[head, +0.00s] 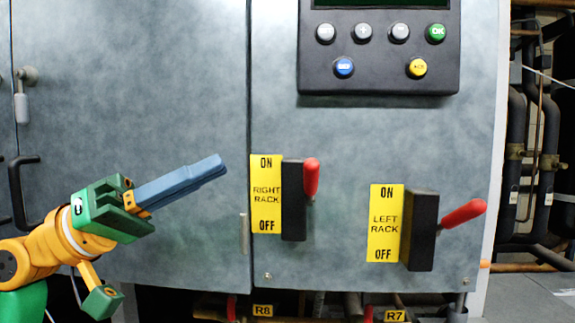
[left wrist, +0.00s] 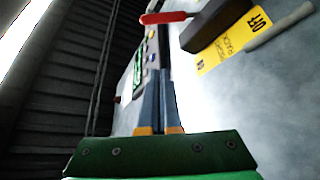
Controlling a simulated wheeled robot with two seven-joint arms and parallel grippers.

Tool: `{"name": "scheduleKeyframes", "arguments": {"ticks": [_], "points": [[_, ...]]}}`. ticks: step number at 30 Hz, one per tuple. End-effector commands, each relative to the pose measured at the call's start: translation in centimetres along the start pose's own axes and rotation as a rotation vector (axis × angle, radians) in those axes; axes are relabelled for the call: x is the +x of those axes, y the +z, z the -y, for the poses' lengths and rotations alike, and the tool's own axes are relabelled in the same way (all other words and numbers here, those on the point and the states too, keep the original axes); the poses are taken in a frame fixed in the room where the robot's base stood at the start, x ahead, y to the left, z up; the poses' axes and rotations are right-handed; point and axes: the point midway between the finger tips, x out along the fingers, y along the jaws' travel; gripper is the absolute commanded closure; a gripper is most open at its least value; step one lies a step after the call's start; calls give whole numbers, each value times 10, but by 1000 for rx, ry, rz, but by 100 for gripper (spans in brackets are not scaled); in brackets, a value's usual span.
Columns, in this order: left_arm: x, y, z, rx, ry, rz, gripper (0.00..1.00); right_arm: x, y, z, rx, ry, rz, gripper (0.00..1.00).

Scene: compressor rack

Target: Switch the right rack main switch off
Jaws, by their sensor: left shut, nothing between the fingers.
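The right rack main switch has a black housing (head: 292,200) and a red handle (head: 311,178) that points up, towards the ON end of its yellow label (head: 266,194). In the left wrist view its red handle (left wrist: 166,18), black housing (left wrist: 214,24) and yellow label (left wrist: 232,42) show at the top, beyond the fingers. My left gripper (head: 222,166) is shut and empty, left of the label and at about handle height in the head view, apart from the switch. Its blue fingers (left wrist: 158,85) lie together in the left wrist view. My right gripper is not in view.
The left rack switch (head: 422,230) stands to the right, its red handle (head: 463,213) sticking out right and slightly up. A button panel (head: 379,80) is above. A door handle (head: 22,190) is at far left. Dark pipes (head: 514,140) run beyond the cabinet's right edge.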

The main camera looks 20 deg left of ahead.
Motion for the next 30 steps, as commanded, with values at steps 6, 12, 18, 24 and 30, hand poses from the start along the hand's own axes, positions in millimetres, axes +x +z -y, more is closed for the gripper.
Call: {"name": "scheduleKeyframes", "arguments": {"ticks": [6,12,18,24,30], "points": [[18,-4,-2,-1,-2,2,100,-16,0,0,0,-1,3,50],[63,-6,-5,-2,0,4,100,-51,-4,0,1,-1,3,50],[106,-6,-5,-2,0,4,100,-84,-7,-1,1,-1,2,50],[90,31,3,-2,-6,3,100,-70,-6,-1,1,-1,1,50],[87,39,2,-1,-3,0,100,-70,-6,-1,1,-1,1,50]]}}
